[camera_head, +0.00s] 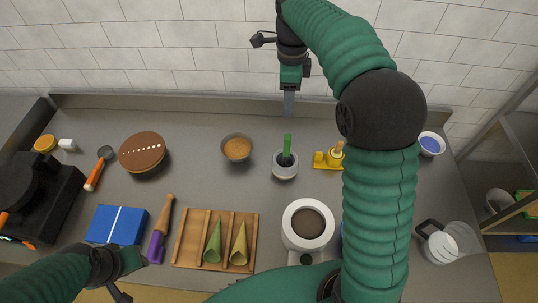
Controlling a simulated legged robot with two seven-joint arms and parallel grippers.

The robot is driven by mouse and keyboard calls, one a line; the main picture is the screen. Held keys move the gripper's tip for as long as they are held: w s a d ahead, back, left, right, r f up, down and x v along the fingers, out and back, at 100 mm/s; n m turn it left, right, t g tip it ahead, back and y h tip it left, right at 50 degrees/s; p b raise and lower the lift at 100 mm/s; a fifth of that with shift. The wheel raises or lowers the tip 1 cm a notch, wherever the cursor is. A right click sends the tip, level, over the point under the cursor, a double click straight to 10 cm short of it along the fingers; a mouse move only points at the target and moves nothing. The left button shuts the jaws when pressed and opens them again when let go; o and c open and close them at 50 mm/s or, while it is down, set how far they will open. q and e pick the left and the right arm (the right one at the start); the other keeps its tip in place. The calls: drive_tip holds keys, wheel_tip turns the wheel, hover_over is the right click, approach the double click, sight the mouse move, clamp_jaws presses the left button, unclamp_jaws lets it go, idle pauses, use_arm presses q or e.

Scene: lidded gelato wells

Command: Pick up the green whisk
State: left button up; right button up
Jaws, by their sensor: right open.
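The green whisk (287,145) stands upright in a small grey cup (284,171) near the middle of the counter. Its green handle points up and its dark lower part goes down into the cup. My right gripper (288,104) points down, just above the handle's top in the picture, and is open. A gap shows between the gripper and the handle. My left gripper (138,259) is low on the left, near the blue box, far from the whisk. Its fingers are too small and dark to judge.
Around the cup stand a brown-filled bowl (237,149), a yellow holder (327,161) and a white round container (307,222). A wooden rack (190,241) with green and tan cones, a brown round cake-like thing (142,152) and a blue box (117,225) lie left.

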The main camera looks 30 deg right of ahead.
sight(288, 136)
wheel_tip(288, 136, down, 11)
drive_tip(key=shift+s+d+r+p, duration=0.1)
drive_tip(key=shift+p, duration=0.35)
drive_tip(key=f, duration=0.1)
drive_tip(key=f+p, duration=0.1)
drive_tip(key=f, duration=0.3)
drive_tip(key=shift+s+d+p, duration=0.1)
drive_tip(key=shift+s+p, duration=0.2)
drive_tip(key=shift+p, duration=0.05)
drive_tip(key=shift+w+f, duration=0.1)
drive_tip(key=shift+f, duration=0.1)
clamp_jaws()
